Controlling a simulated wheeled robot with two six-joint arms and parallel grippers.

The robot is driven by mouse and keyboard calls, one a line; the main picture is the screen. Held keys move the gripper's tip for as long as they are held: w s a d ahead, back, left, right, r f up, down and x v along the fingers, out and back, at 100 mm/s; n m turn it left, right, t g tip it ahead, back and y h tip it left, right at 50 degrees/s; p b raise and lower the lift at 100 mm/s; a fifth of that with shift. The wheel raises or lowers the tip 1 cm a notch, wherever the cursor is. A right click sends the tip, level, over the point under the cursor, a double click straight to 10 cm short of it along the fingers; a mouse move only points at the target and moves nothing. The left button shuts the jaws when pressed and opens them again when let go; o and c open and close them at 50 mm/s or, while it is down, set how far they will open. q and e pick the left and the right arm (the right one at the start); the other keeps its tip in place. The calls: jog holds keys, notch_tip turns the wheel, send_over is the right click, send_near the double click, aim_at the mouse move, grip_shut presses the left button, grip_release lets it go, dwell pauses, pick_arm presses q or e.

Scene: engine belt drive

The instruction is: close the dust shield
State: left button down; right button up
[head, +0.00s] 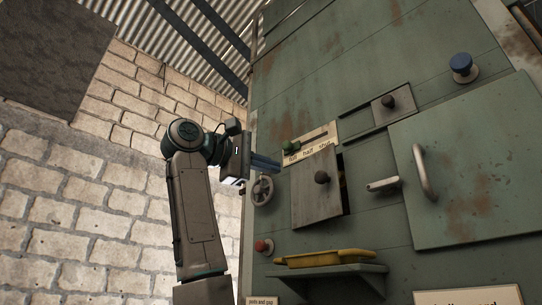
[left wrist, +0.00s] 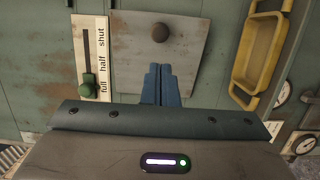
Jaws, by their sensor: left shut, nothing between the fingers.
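A grey metal plate (head: 312,210) with a dark round knob (head: 322,177) sits on the green machine front, probably the dust shield. A dark gap shows along its right edge. In the left wrist view the plate (left wrist: 190,58) and its knob (left wrist: 160,33) are just beyond the fingers. My left gripper (head: 279,165) is shut and empty, its blue fingers pointing right, close to the plate's left side. In the left wrist view the fingertips (left wrist: 160,70) overlap the plate's near edge; I cannot tell whether they touch it. My right gripper is out of view.
A green-knobbed slider (head: 290,147) with a full/half/shut label is above the plate. A handwheel (head: 262,190) is beside my gripper. A white lever (head: 383,184) and a door handle (head: 424,172) are to the right. A yellow tray (head: 325,259) rests on a shelf below.

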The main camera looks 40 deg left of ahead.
aim_at(321, 174)
pick_arm(q)
jog(key=p+x, duration=0.1)
jog(key=x, duration=0.2)
jog(key=p+x, duration=0.2)
jog(key=x, duration=0.1)
jog(key=d+p+x, duration=0.1)
jog(key=x, duration=0.2)
jog(key=shift+w+d+r, duration=0.1)
jog(key=shift+w+r, duration=0.05)
jog(key=shift+r, duration=0.1)
jog(key=shift+w, duration=0.2)
jog(key=shift+w+f, duration=0.15)
jog(key=shift+d, duration=0.2)
jog(key=x, duration=0.2)
jog(key=d+x, duration=0.1)
jog(key=shift+w, duration=0.25)
jog(key=shift+s+d, duration=0.1)
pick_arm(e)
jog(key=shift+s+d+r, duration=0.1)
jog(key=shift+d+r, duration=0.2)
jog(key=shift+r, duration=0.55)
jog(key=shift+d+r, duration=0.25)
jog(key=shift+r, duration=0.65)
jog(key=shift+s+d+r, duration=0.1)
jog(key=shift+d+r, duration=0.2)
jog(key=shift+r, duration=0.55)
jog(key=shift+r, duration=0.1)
